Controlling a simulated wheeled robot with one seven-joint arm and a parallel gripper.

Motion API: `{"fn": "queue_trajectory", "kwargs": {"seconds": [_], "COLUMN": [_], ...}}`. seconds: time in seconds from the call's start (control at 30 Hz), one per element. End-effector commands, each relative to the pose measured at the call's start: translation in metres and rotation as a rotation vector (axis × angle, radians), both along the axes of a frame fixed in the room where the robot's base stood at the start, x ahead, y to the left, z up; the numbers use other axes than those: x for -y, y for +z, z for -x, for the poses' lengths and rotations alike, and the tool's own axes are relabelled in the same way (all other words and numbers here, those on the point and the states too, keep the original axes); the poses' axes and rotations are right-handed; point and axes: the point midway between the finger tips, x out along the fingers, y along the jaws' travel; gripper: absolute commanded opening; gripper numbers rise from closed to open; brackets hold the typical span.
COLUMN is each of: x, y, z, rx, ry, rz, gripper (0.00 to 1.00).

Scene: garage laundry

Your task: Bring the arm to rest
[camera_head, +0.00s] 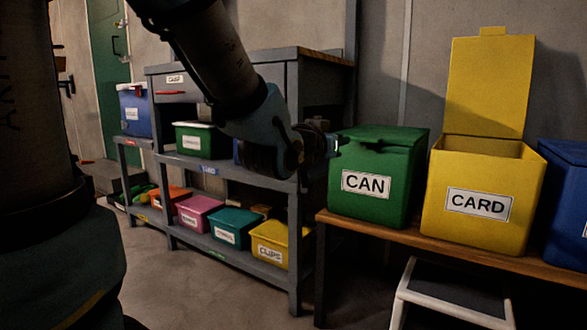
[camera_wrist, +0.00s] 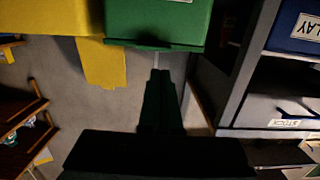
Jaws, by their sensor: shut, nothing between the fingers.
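My arm reaches across the upper middle of the head view and bends down toward the green CAN bin. My gripper (camera_head: 337,145) is in front of the bin's upper left edge in that view; I cannot tell whether it touches. In the wrist view my gripper's fingers (camera_wrist: 160,73) are together and empty, pointing toward the green CAN bin (camera_wrist: 158,22). The green CAN bin (camera_head: 385,170) has its lid down, with a dark shadow on it.
The yellow CARD bin (camera_head: 455,225) stands open, its lid (camera_head: 490,85) upright. A blue bin (camera_head: 567,215) is at the right edge. A grey shelf unit (camera_head: 293,255) with labelled boxes is at left. A step stool (camera_head: 455,308) stands in front of the wooden bench (camera_head: 410,245).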

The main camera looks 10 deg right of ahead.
Motion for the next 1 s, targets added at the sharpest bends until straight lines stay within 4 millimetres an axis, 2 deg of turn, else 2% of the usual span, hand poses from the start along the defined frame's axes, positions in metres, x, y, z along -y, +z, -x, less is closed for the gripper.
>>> {"fn": "queue_trajectory", "kwargs": {"seconds": [0.07, 0.17, 0.23, 0.3, 0.4, 0.5, 0.6, 0.77, 1.0], "x": [-0.012, -0.046, -0.082, -0.122, -0.17, -0.207, -0.236, -0.269, -0.264], "y": [-0.004, -0.021, -0.04, -0.059, -0.082, -0.094, -0.1, -0.096, -0.044], "z": [-0.01, -0.027, -0.036, -0.036, -0.021, 0.001, 0.027, 0.071, 0.067], "rx": [-0.046, -0.174, -0.311, -0.465, -0.675, -0.858, -1.026, -1.277, -1.251], "ry": [0.038, 0.13, 0.217, 0.301, 0.393, 0.457, 0.502, 0.55, 0.541], "rz": [-0.04, -0.141, -0.23, -0.317, -0.41, -0.472, -0.514, -0.553, -0.555], "gripper": [0.0, 0.0, 0.0, 0.0, 0.0, 0.0, 0.0, 0.0, 0.0]}}
